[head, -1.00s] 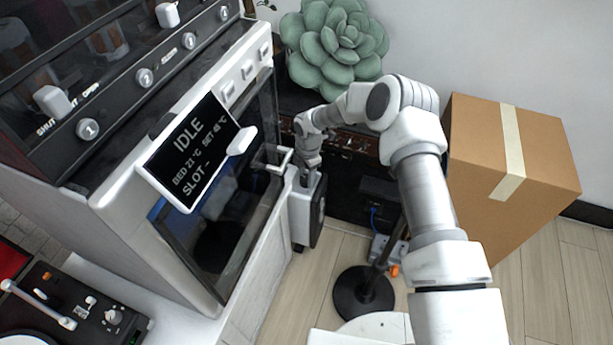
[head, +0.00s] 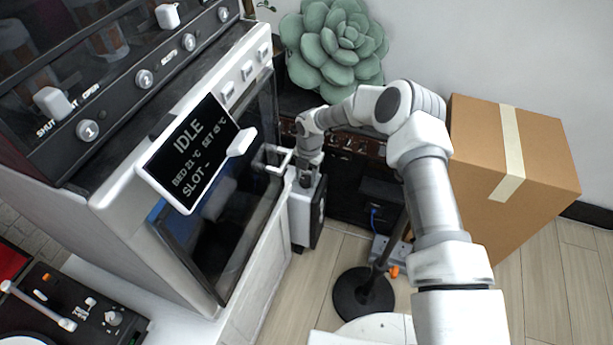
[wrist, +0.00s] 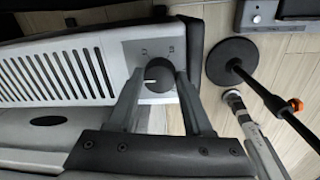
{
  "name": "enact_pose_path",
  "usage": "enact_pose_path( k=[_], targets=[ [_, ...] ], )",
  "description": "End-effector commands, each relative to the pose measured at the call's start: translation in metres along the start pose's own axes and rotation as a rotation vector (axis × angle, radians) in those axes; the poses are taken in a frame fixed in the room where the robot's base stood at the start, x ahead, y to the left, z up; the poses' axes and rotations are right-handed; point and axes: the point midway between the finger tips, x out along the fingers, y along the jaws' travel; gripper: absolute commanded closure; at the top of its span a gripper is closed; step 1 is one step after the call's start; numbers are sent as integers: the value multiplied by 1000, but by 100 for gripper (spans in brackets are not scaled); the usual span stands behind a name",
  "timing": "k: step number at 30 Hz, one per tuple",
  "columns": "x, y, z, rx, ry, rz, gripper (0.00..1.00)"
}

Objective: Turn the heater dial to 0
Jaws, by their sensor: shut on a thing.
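The heater (head: 303,212) is a white and black box standing on the floor beside the printer cabinet. In the wrist view its white body (wrist: 105,58) has a slotted grille and an end panel with a round dark dial (wrist: 158,75). A light pointer mark shows on the dial's left side; the small markings above it are too small to read. My gripper (wrist: 160,78) is shut on the dial, one finger on each side. In the head view my gripper (head: 307,178) is over the heater's top, and the dial is hidden there.
A printer with an "IDLE" screen (head: 190,152) and a protruding door handle (head: 278,160) stands close left of my gripper. A round black stand base (head: 362,296) is on the floor nearby. A cardboard box (head: 510,170) stands at right. Some floor between is clear.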

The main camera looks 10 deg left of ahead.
Motion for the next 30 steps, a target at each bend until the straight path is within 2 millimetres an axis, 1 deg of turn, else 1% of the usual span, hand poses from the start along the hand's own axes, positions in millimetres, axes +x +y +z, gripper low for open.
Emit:
enact_pose_path(
  k=[8, 9, 13, 23, 26, 29, 30],
  targets=[
    [0, 1, -1, -3, 1, 1, 100],
    [0, 1, -1, -3, 1, 1, 44],
    [0, 1, -1, -2, 1, 1, 21],
    [-2, 0, 0, -1, 0, 0, 20],
    [-12, 0, 0, -1, -1, 0, 20],
    [-30, 0, 0, 0, -1, 1, 20],
    [-40, 1, 1, 0, -2, 1, 20]
  ],
)
